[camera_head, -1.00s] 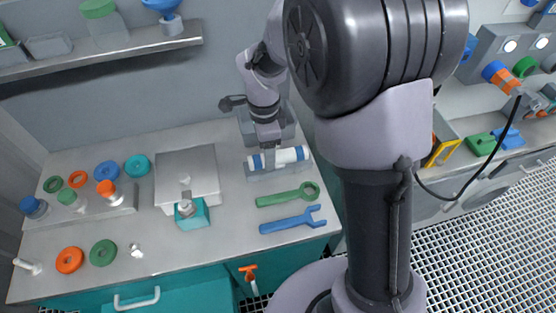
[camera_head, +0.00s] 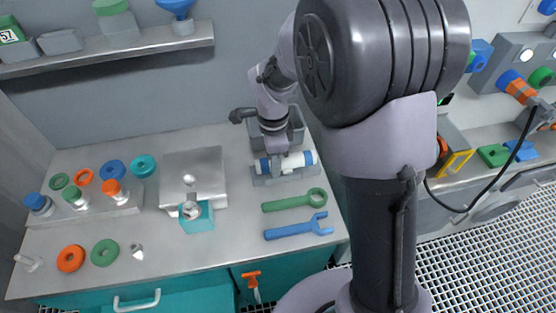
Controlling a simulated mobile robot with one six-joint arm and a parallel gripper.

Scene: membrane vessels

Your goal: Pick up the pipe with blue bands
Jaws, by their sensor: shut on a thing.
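The pipe with blue bands (camera_head: 298,160) is a white cylinder with a blue band near each end. It lies level in a grey holder (camera_head: 262,180) on the bench, in front of a grey bin. My gripper (camera_head: 277,158) points down over the pipe, with its fingers shut on it left of its middle. The fingers hide part of the pipe. I cannot tell whether the pipe is clear of the holder.
A green wrench (camera_head: 292,201) and a blue wrench (camera_head: 298,228) lie in front of the holder. A metal plate (camera_head: 205,165) and a teal block (camera_head: 197,219) stand to the left. A grey bin (camera_head: 297,128) stands close behind. A shelf (camera_head: 110,50) hangs at the upper left.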

